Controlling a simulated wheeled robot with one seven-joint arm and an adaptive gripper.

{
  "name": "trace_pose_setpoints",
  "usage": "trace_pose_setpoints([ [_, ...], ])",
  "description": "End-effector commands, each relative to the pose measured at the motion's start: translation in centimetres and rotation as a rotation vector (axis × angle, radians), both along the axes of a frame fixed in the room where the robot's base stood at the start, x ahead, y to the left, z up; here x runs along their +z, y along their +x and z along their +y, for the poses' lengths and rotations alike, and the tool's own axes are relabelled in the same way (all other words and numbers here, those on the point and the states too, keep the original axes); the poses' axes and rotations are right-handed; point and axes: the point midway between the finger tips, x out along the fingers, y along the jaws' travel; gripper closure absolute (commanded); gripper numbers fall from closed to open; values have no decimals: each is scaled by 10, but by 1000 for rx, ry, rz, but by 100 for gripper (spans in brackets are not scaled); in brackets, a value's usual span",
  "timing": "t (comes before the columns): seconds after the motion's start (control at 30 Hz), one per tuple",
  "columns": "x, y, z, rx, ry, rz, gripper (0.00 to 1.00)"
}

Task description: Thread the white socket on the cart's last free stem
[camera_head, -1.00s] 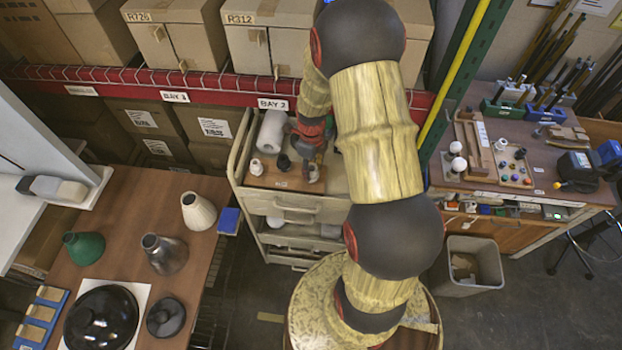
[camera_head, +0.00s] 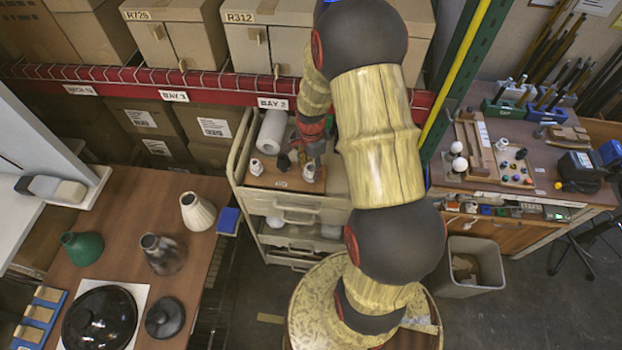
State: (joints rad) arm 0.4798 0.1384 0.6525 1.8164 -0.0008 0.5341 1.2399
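The grey cart (camera_head: 285,205) stands in the middle with a brown board (camera_head: 282,183) on its top. A white socket (camera_head: 256,167) stands at the left of the board. A dark socket (camera_head: 283,163) stands in the middle. Another white socket (camera_head: 309,173) stands at the right, directly below my gripper in the picture. My gripper (camera_head: 312,157) is at the top of this right white socket; its fingers are small and partly hidden by my arm, so I cannot tell whether they touch it. The stems under the sockets are too small to make out.
A white roll (camera_head: 271,131) lies at the back left of the cart top. A table with lamp shades (camera_head: 198,211) stands at the left. A workbench (camera_head: 512,152) stands at the right, with a grey bin (camera_head: 469,268) below. Boxed shelving is behind.

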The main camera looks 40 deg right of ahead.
Motion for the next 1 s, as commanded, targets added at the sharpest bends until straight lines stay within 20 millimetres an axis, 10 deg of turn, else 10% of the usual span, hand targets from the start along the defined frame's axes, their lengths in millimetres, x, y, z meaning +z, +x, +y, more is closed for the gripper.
trace_pose_setpoints([
  [1.0,-2,-1,2,840,2,2,56],
])
